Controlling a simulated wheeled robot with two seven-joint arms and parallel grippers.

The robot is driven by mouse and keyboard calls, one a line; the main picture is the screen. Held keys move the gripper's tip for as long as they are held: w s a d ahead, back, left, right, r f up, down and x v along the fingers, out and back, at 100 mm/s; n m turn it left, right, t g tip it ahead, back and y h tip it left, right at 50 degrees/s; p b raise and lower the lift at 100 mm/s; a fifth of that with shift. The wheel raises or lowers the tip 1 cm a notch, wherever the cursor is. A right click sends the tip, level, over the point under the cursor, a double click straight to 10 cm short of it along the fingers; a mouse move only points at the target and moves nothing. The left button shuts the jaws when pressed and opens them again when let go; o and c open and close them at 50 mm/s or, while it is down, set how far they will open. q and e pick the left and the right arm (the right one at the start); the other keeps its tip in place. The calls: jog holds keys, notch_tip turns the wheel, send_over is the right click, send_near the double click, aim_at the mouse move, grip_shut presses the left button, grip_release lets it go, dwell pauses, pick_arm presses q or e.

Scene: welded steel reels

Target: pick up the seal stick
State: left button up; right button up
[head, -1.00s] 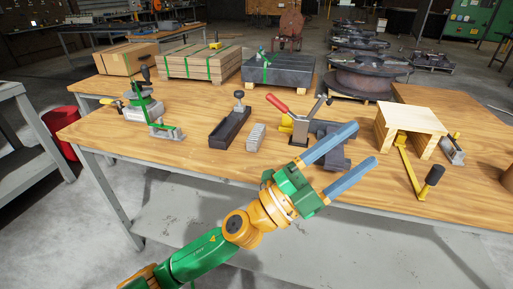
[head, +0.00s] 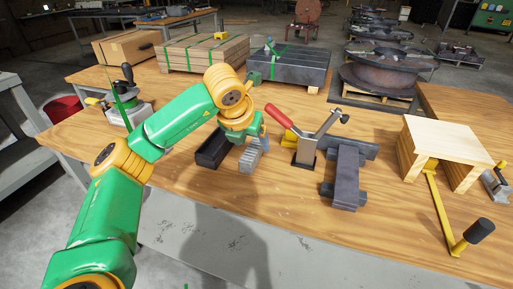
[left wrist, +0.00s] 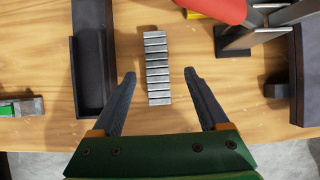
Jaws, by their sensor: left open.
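The seal stick (head: 250,158), a short ribbed grey metal bar, lies on the wooden table just right of the black tray. It also shows in the left wrist view (left wrist: 158,66), standing lengthwise in the picture between my left gripper's (left wrist: 160,74) two open fingers. There is a gap on both sides, and I see no contact. In the head view my left gripper (head: 262,132) hangs over the stick's far end, its fingers mostly hidden by my own wrist. My right gripper is in neither view.
The black tray (head: 213,150) is close on the left. A red-handled tool (head: 305,152) and dark steel blocks (head: 347,178) stand on the right. A wooden stand (head: 447,140) and a yellow bar with a black grip (head: 440,208) are farther right. The table front is mostly clear.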

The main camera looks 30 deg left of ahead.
aim_at(252, 150)
pick_arm(q)
jog(key=x, duration=0.4)
jog(key=shift+s+a, duration=0.2)
jog(key=shift+s, duration=0.1)
jog(key=shift+w+f, duration=0.25)
jog(key=shift+f, duration=0.05)
jog(key=shift+r, duration=0.1)
jog(key=shift+s, duration=0.15)
jog(key=shift+f, duration=0.25)
grip_shut()
